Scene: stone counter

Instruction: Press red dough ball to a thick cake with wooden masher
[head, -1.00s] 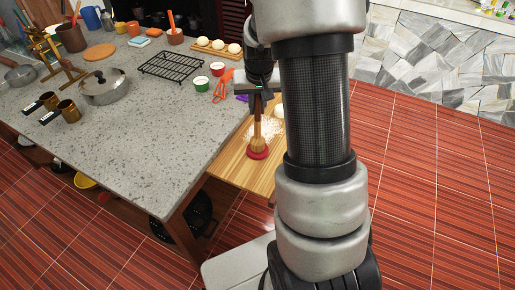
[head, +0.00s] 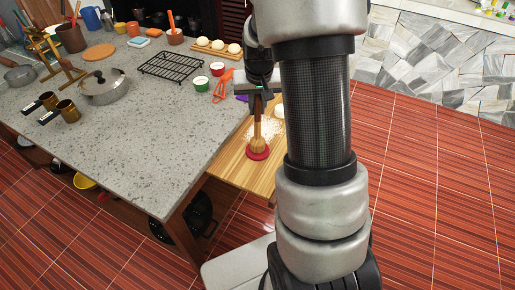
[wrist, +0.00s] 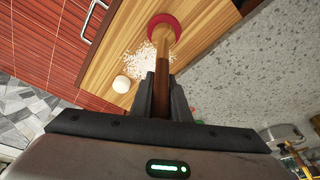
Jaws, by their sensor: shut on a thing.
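The wooden masher (head: 258,138) stands about upright, its broad end down on the red dough (head: 258,155). The dough shows as a flattened red disc sticking out around the masher's foot, on the wooden board (head: 235,170). In the wrist view the red dough (wrist: 163,22) rims the far end of the masher (wrist: 163,55). My gripper (head: 258,100) is shut on the masher's handle; in the wrist view the dark fingers (wrist: 162,95) close around it. The middle of the dough is hidden under the masher.
White flour (head: 270,128) is scattered on the board beside a white ball (head: 279,111). A red peeler (head: 222,88), a green cup (head: 201,84) and a black rack (head: 171,65) lie on the counter to the left. The front of the counter is clear.

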